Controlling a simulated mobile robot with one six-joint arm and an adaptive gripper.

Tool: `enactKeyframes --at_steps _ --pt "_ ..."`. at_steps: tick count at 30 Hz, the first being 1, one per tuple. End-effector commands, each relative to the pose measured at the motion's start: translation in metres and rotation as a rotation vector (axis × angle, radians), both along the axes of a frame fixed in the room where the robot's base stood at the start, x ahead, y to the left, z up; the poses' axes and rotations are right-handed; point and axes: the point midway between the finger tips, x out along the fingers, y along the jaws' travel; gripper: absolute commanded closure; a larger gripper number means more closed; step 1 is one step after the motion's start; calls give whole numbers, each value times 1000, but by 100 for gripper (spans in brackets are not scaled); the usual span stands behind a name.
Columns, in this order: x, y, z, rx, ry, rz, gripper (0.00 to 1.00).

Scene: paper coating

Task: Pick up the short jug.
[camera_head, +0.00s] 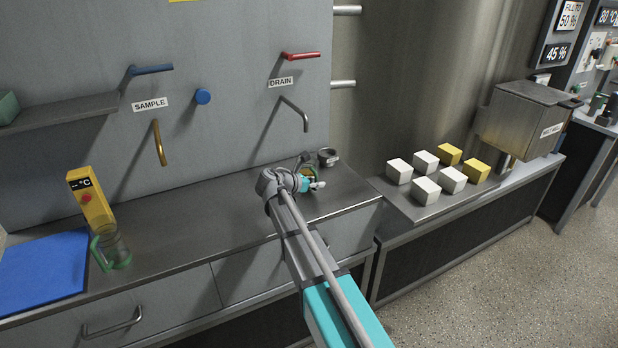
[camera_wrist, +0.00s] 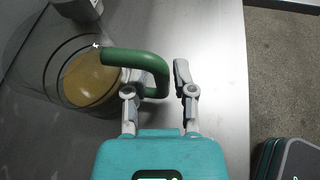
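A clear glass jug (camera_wrist: 40,75) with a green handle (camera_wrist: 125,57) and brownish-yellow liquid (camera_wrist: 90,78) stands on the metal counter in the wrist view. In the head view this jug (camera_head: 308,171) is mostly hidden behind my wrist, below the drain spout. My gripper (camera_wrist: 158,82) is open, with the outer part of the handle between its two fingers. I cannot tell whether either finger touches it. A second clear jug with a green handle (camera_head: 112,250) stands at the left of the counter. I cannot tell from the views which is shorter.
A grey cup-like piece (camera_head: 328,157) stands just beyond my gripper. The drain spout (camera_head: 296,112) hangs above. A yellow temperature device (camera_head: 91,200) and blue mat (camera_head: 44,272) are at left. White and yellow blocks (camera_head: 425,190) stand on the right counter.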

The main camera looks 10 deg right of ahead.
Motion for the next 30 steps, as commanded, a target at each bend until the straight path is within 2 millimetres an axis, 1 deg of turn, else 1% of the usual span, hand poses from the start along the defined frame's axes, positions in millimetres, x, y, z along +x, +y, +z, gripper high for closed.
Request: enactKeyframes --at_steps 10,11,15,16,30 --pt "0 0 0 0 0 0 66" --pt "0 0 0 0 0 0 70" --pt "0 0 0 0 0 0 96" --pt "0 0 0 0 0 0 100" --pt "0 0 0 0 0 0 100"
